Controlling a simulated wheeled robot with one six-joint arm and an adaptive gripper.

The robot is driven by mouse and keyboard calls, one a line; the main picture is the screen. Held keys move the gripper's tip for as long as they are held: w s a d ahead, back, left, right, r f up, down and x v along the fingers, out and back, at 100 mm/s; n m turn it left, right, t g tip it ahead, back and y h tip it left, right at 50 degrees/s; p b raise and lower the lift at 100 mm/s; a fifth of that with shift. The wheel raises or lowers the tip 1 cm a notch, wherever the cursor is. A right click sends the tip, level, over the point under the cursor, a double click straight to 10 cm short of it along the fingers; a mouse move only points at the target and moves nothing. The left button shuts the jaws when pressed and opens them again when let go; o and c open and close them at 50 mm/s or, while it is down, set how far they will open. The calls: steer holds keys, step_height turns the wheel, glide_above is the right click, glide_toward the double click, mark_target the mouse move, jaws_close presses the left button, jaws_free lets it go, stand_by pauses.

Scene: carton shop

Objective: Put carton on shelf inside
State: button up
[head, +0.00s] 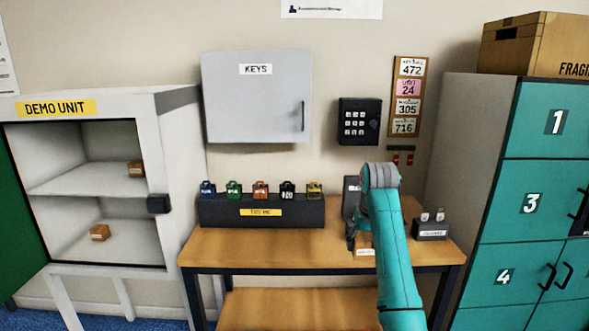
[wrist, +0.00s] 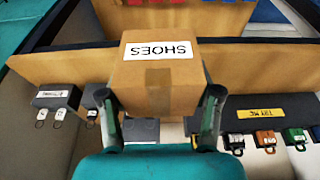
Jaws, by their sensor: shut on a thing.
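My gripper (wrist: 160,96) is shut on a brown carton (wrist: 158,72) labelled SHOES, with one finger at each side of it. In the head view my gripper (head: 354,230) is over the wooden table, and only a small part of the carton shows by it, the rest hidden by my arm. Whether the carton touches the table I cannot tell. The DEMO UNIT (head: 172,150) at the left stands open, its green door swung to the left. Inside, its upper shelf (head: 85,178) holds a small carton (head: 136,168) at the right, and its floor holds another (head: 99,232).
The table (head: 240,248) bears a dark rack (head: 260,212) of coloured padlocks and a small dark block (head: 430,230). A grey KEYS cabinet (head: 256,100) and keypad (head: 359,121) are on the wall. Teal lockers (head: 545,110) stand right, with a large box (head: 535,45) on top.

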steer(key=s+f, duration=0.2)
steer(key=f, duration=0.5)
steer(key=s+f, duration=0.3)
steer(key=f, duration=0.4)
steer(key=s+f, duration=2.4)
steer(key=f, duration=0.3)
steer(key=shift+s+a+f, duration=0.15)
steer(key=shift+s, duration=0.05)
